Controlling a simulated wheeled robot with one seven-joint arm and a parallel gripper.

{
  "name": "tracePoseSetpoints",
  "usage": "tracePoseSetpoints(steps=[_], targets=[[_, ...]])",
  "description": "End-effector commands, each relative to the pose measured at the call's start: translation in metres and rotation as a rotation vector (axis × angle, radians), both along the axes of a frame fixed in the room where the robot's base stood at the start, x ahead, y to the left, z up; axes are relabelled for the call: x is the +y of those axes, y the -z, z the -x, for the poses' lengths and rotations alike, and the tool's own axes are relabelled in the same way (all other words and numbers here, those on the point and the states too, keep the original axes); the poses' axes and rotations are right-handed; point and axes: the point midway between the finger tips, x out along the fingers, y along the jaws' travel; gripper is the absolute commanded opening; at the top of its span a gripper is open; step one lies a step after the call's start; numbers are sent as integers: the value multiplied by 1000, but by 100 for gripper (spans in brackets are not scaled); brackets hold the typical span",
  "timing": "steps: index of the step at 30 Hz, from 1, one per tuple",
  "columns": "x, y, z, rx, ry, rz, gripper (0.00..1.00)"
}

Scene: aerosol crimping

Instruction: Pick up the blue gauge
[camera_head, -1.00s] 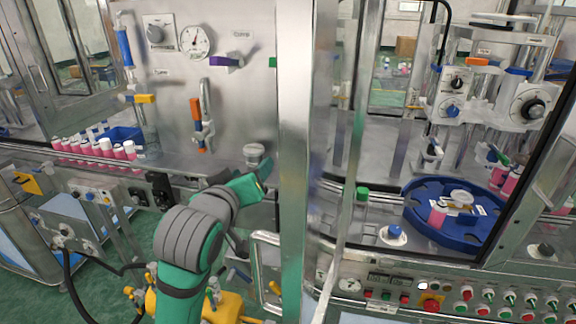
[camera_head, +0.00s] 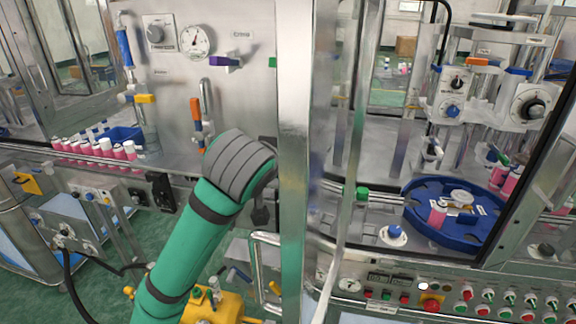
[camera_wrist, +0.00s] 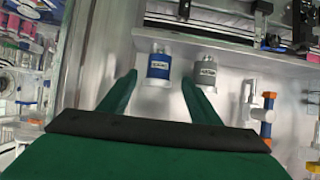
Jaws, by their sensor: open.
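The blue gauge (camera_wrist: 159,65) is a short blue cylinder with a pale label and a metallic top. In the wrist view it stands upright on a light metal surface, ahead of my gripper (camera_wrist: 158,86). The green fingers are open and apart, one to the left of the blue gauge and one to its right, with nothing held. A grey gauge (camera_wrist: 205,72) of the same shape stands just to the right, close to the right fingertip. In the head view my arm hides the gripper and the blue gauge.
An orange-and-blue valve handle (camera_wrist: 268,115) sits right of the gripper in the wrist view. In the head view a steel post (camera_head: 294,150) rises right of my arm. Pink bottles (camera_head: 100,148) line the left ledge, and a blue round tray (camera_head: 455,225) is at right.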

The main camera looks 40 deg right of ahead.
Motion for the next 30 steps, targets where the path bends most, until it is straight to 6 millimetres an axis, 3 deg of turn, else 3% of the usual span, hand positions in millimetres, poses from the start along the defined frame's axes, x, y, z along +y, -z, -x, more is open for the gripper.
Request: tracePoseSetpoints(steps=[15,23,24,30], targets=[[-35,30,-26,1,-1,1,57],[-38,31,-28,1,-2,1,57],[-38,31,-28,1,-1,1,55],[-37,31,-28,1,-1,1,11]])
